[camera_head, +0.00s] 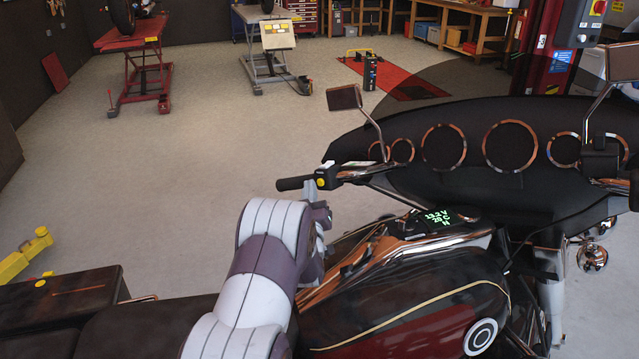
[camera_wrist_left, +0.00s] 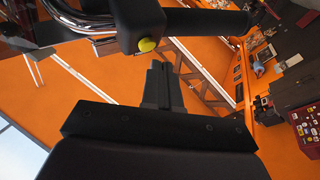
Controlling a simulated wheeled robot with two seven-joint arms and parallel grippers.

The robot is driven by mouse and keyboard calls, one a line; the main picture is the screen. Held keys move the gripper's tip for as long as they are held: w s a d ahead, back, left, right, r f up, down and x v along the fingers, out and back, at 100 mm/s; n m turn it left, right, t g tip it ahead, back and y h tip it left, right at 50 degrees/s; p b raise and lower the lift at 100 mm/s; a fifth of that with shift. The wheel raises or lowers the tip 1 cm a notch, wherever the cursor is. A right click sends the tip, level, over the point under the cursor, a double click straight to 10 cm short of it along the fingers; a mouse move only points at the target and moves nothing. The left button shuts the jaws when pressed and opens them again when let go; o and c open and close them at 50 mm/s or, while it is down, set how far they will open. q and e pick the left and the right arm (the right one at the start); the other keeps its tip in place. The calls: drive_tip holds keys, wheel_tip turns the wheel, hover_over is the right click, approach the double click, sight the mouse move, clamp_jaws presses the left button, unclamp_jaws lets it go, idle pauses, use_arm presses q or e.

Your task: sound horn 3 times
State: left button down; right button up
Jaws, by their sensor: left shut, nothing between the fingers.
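A large dark motorcycle with a maroon-and-black tank (camera_head: 410,310) fills the lower right of the head view. Its left handlebar ends in a black grip (camera_head: 293,183) with a black switch housing beside it. A round yellow button (camera_head: 320,183) sits on that housing. My left gripper (camera_head: 322,217) is below the switch housing in the head view, partly hidden by my own arm. In the left wrist view its shut, empty fingers (camera_wrist_left: 160,70) point toward the housing, just below the button, with contact unclear.
A mirror (camera_head: 344,97) stands above the left handlebar, and the fairing (camera_head: 480,150) with round gauges lies ahead. A lit green display (camera_head: 438,216) is on the tank. A red lift (camera_head: 135,42) stands at the back left. The grey floor left of the motorcycle is mostly clear.

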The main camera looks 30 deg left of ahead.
idle(0.7)
use_arm(q)
drive_tip(key=shift+w+d+b, duration=0.1)
drive_tip(key=shift+w+b, duration=0.3)
drive_tip(key=shift+w, duration=0.05)
drive_tip(key=shift+w+f+b, duration=0.1)
drive_tip(key=shift+w+b, duration=0.3)
drive_tip(key=shift+w, duration=0.05)
idle(0.5)
drive_tip(key=shift+s, duration=0.1)
idle(0.5)
drive_tip(key=shift+s, duration=0.8)
